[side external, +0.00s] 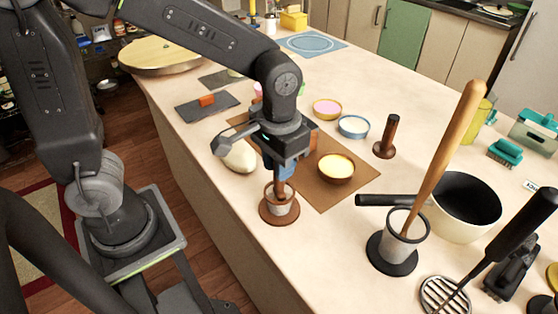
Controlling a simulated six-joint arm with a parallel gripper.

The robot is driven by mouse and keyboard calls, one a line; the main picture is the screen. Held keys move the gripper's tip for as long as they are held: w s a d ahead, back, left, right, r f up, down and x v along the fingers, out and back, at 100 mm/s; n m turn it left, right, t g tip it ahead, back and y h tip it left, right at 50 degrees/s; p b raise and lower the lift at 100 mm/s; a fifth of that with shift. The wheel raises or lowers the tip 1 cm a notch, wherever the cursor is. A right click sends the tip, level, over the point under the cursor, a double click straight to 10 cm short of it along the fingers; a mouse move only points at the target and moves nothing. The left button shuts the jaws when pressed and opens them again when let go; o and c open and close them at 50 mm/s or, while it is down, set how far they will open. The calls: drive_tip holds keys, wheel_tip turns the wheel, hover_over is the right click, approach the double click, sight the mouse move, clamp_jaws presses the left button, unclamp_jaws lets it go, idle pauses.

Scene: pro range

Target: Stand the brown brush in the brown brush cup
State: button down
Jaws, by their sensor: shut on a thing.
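The brown brush cup (281,209), a small pale cup with a brown rim and a round brown base, stands upright near the counter's left edge. My gripper (284,172) is directly above it, pointing down, and is shut on the brown brush (279,189). Only a short brown part of the brush shows below the jaws, at the cup's mouth. The jaws and the cup hide the rest, so I cannot tell how deep it sits or whether it touches the cup's bottom.
A brown mat with a yellow-filled bowl (335,168) lies right behind the gripper. A brown upright handle on a round base (388,137) stands farther right. A grey cup with a long wooden tool (404,237) and a cream pot (465,210) stand at right. Counter between the cups is clear.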

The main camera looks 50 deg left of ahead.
drive_tip(key=c, duration=0.9)
unclamp_jaws()
wheel_tip(320, 180, up, 14)
drive_tip(key=shift+f, duration=0.25)
drive_tip(key=s+a+f+t, duration=0.1)
drive_tip(key=s+a+t, duration=0.1)
drive_tip(key=s+a+f+t, duration=0.1)
drive_tip(key=s+a+f, duration=0.1)
drive_tip(key=s+a, duration=0.1)
drive_tip(key=s+a+f+t, duration=0.1)
drive_tip(key=s+a+t, duration=0.1)
drive_tip(key=s+a, duration=0.1)
drive_tip(key=shift+s+a+f+m+t, duration=0.2)
drive_tip(key=shift+s+f+m+t, duration=0.1)
drive_tip(key=shift+f, duration=0.1)
